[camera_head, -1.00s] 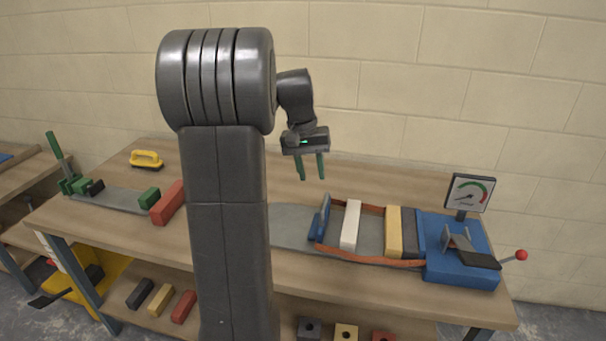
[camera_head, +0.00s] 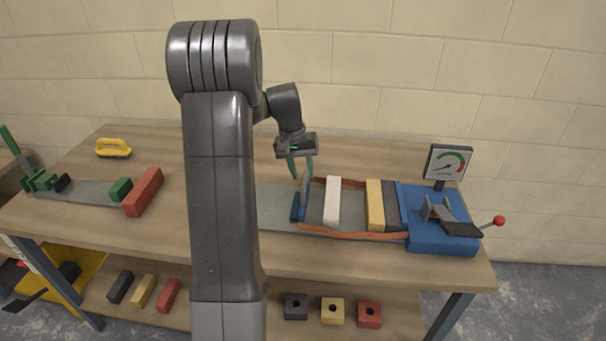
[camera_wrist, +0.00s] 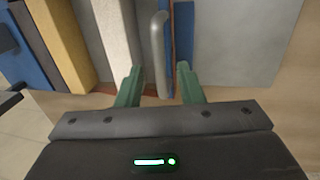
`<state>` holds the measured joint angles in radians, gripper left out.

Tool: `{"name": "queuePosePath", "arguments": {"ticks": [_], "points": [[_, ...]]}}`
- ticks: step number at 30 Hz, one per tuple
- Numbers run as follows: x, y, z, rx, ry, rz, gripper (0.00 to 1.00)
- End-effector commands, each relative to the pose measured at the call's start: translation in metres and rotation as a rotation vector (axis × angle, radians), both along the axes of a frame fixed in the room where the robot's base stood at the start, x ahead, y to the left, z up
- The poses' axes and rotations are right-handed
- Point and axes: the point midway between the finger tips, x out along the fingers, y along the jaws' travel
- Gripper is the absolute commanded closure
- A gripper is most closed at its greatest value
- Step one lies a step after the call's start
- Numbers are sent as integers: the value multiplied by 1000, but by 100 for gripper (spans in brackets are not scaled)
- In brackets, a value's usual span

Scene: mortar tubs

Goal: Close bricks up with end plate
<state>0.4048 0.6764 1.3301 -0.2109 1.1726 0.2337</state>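The end plate (camera_head: 306,198) is an upright blue-grey plate with a blue foot at the left end of the brick row. In the wrist view the end plate (camera_wrist: 183,32) shows as a blue strip beside a rounded grey bar (camera_wrist: 159,50). My gripper (camera_head: 302,174) is open just above the end plate. In the wrist view my gripper (camera_wrist: 160,70) has its green fingers on either side of the grey bar, with gaps visible. The white brick (camera_head: 331,201), yellow brick (camera_head: 375,205) and dark grey brick (camera_head: 393,206) stand in a row. A gap separates white from yellow.
An orange strap (camera_head: 350,236) runs along the bricks to a blue press (camera_head: 440,238) with a gauge (camera_head: 448,162) and red-knobbed lever (camera_head: 498,221). A red brick (camera_head: 143,192), green clamp (camera_head: 40,181) and yellow-handled float (camera_head: 113,148) are left. Bare metal lies left of the plate.

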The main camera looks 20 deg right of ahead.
Motion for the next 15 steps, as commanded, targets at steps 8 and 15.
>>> {"name": "queuePosePath", "arguments": {"ticks": [8,15], "points": [[-2,-3,-16,0,0,0,66],[-2,-3,-16,0,0,0,72]]}}
